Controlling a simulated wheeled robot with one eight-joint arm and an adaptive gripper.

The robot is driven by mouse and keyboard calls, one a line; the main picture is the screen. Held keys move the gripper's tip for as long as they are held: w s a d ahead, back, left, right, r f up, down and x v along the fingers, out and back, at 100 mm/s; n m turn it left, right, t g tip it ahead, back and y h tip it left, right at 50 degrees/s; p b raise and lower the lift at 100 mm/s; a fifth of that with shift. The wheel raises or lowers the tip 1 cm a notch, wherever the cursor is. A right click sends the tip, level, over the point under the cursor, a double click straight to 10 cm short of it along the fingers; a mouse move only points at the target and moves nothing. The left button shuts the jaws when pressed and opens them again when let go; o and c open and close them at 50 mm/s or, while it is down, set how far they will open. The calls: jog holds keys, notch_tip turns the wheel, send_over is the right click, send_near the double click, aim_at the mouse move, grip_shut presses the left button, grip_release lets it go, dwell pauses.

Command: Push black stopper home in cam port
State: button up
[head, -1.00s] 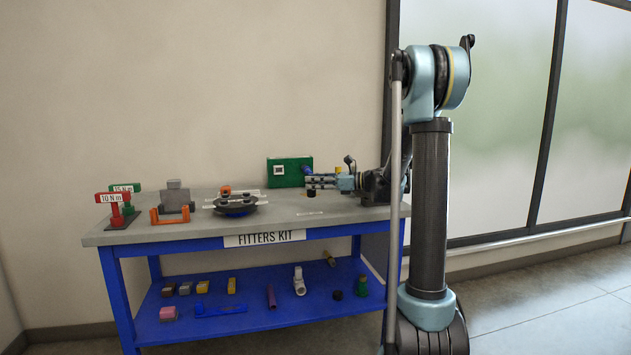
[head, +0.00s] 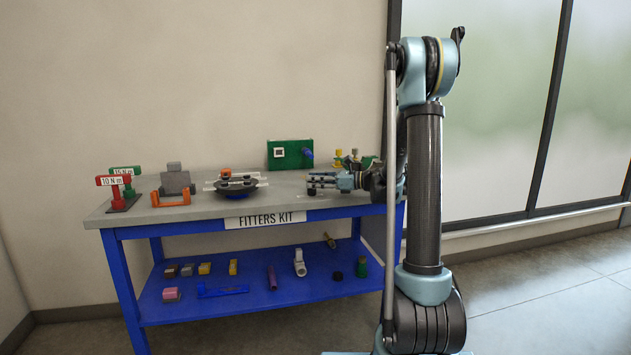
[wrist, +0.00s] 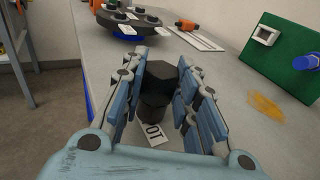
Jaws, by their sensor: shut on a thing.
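My gripper (wrist: 155,95) is shut on the black stopper (wrist: 155,78), a dark block with a hexagonal-looking top, held between the two blue-grey fingers. In the head view my gripper (head: 318,184) is over the right part of the bench top, near its front edge, with a dark piece at its fingertips. A green panel (head: 290,145) stands at the back of the bench, with a white-framed square port (head: 278,152) and a blue knob (head: 307,153). The stopper is apart from the panel. I cannot tell which opening is the cam port.
A black round turntable (head: 240,192) stands left of my gripper. Farther left are an orange bracket (head: 171,198), a grey block (head: 175,182) and red and green torque handles (head: 115,181). A white label (wrist: 153,132) lies below the stopper. The blue lower shelf (head: 220,297) holds several small parts.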

dwell(0.4)
jog(key=o, duration=1.1)
jog(key=f+v, duration=0.1)
jog(key=v, duration=1.1)
jog(key=s+a+f+n+g+h, duration=0.1)
jog(key=s+f+n+h, duration=0.3)
jog(key=s, duration=0.6)
jog(key=s+f+n+g+h, duration=0.1)
jog(key=s+n+h, duration=0.4)
jog(key=s, duration=0.4)
jog(key=s+d+f+n+h, duration=0.2)
jog(key=s+d+f+n, duration=0.1)
jog(key=s, duration=0.3)
jog(key=s+d+f+n+h, duration=0.3)
jog(key=s+d+f+n, duration=0.1)
jog(key=s+d+n, duration=0.1)
jog(key=s+d+f+n+h, duration=0.2)
jog(key=s+d+f+n, duration=0.2)
jog(key=s, duration=0.3)
jog(key=shift+s+d, duration=0.2)
